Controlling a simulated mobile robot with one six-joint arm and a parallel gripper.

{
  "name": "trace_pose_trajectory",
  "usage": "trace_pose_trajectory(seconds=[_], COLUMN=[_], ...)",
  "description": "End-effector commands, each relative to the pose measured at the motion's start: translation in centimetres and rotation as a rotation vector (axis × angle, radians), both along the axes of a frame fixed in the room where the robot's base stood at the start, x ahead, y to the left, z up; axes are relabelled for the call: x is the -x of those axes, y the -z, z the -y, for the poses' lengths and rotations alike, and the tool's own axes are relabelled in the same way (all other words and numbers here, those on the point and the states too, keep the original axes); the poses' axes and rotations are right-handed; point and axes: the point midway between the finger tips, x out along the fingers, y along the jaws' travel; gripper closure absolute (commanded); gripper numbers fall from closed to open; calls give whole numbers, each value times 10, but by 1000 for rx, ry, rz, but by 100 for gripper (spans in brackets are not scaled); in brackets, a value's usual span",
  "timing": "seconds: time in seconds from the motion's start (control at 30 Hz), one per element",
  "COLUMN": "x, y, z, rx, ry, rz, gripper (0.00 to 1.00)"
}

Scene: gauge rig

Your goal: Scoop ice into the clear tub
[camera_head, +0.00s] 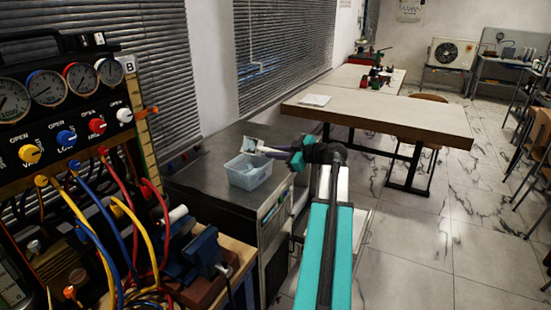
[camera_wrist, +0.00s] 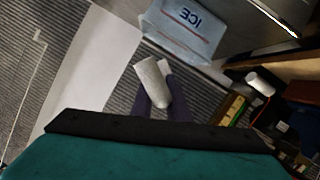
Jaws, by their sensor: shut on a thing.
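A translucent pale-blue tub (camera_head: 248,174) stands on the dark cabinet top in the head view. In the wrist view the tub (camera_wrist: 178,42) shows at the top, with the word ICE upside down on its wall. My gripper (camera_head: 283,151) is just right of the tub and a little above it. It is shut on a pale grey scoop (camera_head: 252,146), whose far end is over the tub's back rim. In the wrist view the scoop (camera_wrist: 152,83) sits between the dark fingers of my gripper (camera_wrist: 160,108). Whether the scoop holds ice cannot be told.
The dark cabinet (camera_head: 205,170) has free room left of the tub. A gauge panel (camera_head: 65,110) with colored hoses and a blue vise (camera_head: 203,252) stand at the near left. A long table (camera_head: 385,112) stands behind; tiled floor lies open at right.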

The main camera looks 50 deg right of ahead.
Motion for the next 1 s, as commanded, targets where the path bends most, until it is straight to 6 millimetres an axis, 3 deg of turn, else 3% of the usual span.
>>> trace_pose_trajectory(seconds=[1.0], x=[0], y=[12], z=[-4], rx=[216], ry=[-2], rz=[54], gripper=[100])
